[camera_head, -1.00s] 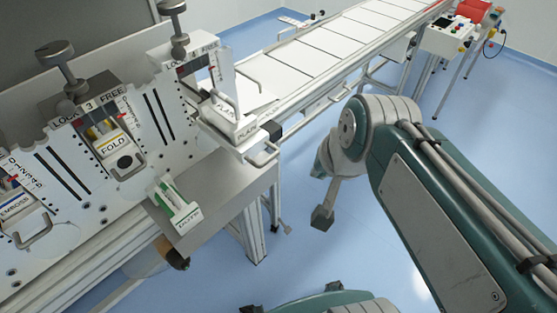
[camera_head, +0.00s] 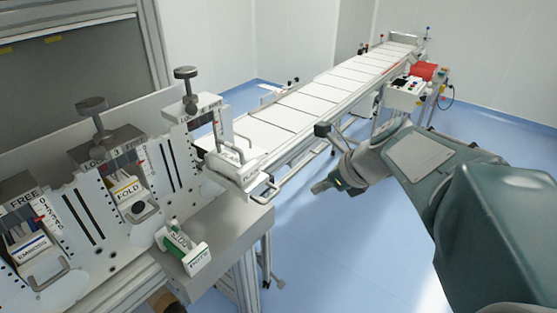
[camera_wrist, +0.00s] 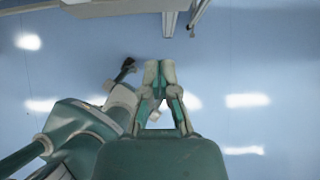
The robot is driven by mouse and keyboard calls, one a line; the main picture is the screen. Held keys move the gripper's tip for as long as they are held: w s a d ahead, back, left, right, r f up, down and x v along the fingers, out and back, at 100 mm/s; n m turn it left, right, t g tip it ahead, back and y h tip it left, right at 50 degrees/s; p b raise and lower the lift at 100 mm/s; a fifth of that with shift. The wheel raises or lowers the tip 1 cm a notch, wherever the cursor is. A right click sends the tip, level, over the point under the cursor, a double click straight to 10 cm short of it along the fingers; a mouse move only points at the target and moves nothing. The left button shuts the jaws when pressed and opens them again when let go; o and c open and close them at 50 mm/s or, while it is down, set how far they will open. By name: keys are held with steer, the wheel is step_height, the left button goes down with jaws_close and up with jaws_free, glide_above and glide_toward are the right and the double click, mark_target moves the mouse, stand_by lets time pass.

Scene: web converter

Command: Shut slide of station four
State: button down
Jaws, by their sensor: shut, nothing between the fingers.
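Station four is the rightmost station of the white panel in the head view, with a dark round knob (camera_head: 185,73) on top. Its slide (camera_head: 236,168) sticks well out of the panel to the right, a white block with a wire handle (camera_head: 238,148) and small lettering too blurred to read. My gripper (camera_head: 319,188) is right of the slide, over the blue floor and apart from it. In the wrist view my gripper's fingers (camera_wrist: 160,70) are together, with nothing between them.
Station three's slide, marked FOLD (camera_head: 129,190), and the EMBOSS slide (camera_head: 32,248) sit further left. A green-and-white labelled piece (camera_head: 184,248) lies on the grey ledge. A conveyor (camera_head: 325,90) runs back right; a control box (camera_head: 405,93) stands beside it. Open floor lies around my arm.

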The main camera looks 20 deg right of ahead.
steer(key=w+a+r+x, duration=0.1)
steer(key=x, duration=1)
steer(key=shift+w+r, duration=0.2)
steer(key=shift+w, duration=0.1)
steer(key=w+a, duration=0.3)
steer(key=w, duration=0.2)
steer(key=w+a, duration=0.4)
steer(key=w, duration=0.1)
steer(key=w+a, duration=0.4)
steer(key=w, duration=0.1)
steer(key=shift+w, duration=0.1)
steer(key=shift+r, duration=0.1)
